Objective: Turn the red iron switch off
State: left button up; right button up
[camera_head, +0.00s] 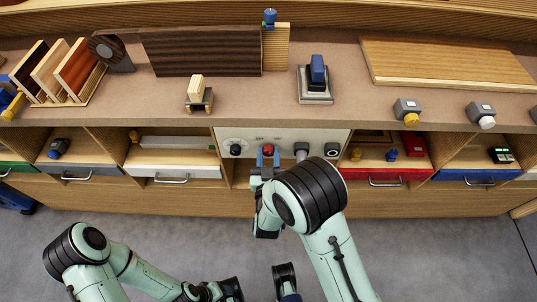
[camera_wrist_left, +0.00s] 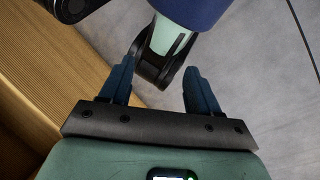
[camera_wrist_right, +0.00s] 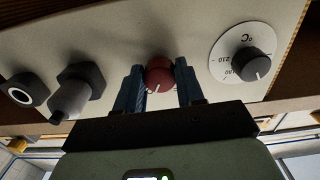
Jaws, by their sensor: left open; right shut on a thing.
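The red iron switch (camera_wrist_right: 159,73) is a round red knob with a pale mark, on a cream control panel (camera_wrist_right: 130,35) under the bench top. My right gripper (camera_wrist_right: 160,90) is shut on the red knob, one blue finger on each side. In the head view the red knob (camera_head: 268,149) shows between the right gripper's fingertips (camera_head: 268,158). My left gripper (camera_wrist_left: 160,85) is open and empty, low over the grey floor, away from the panel. In the left wrist view a dark arm part of mine lies beyond its fingers.
A black temperature dial (camera_wrist_right: 250,65) is right of the red knob in the right wrist view. A grey protruding fitting (camera_wrist_right: 77,90) and a black round button (camera_wrist_right: 25,90) are left of it. Drawers with handles flank the panel, including a red one (camera_head: 385,176). The floor in front is clear.

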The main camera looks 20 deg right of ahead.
jog(key=shift+n, duration=0.3)
jog(key=n+p, duration=0.2)
jog(key=n, duration=0.2)
jog(key=shift+r+n+p, duration=0.1)
jog(key=shift+n+p, duration=0.25)
jog(key=shift+n, duration=0.05)
jog(key=n+p, duration=0.1)
jog(key=n, duration=0.2)
jog(key=shift+p, duration=0.3)
pick_arm(q)
jog(key=shift+g, duration=0.4)
jog(key=shift+s+d+r+p, duration=0.1)
jog(key=shift+s+r+p, duration=0.2)
jog(key=shift+r, duration=0.45)
jog(key=shift+s+a+r+p, duration=0.1)
jog(key=shift+s+r, duration=0.35)
jog(key=shift+r, duration=0.35)
jog(key=shift+s+d+r+p, duration=0.15)
jog(key=shift+s+r, duration=0.2)
jog(key=shift+r, duration=0.4)
pick_arm(e)
jog(key=shift+n, duration=1.6)
jog(key=o, duration=1)
jog(key=shift+o, duration=0.2)
jog(key=shift+s, duration=0.1)
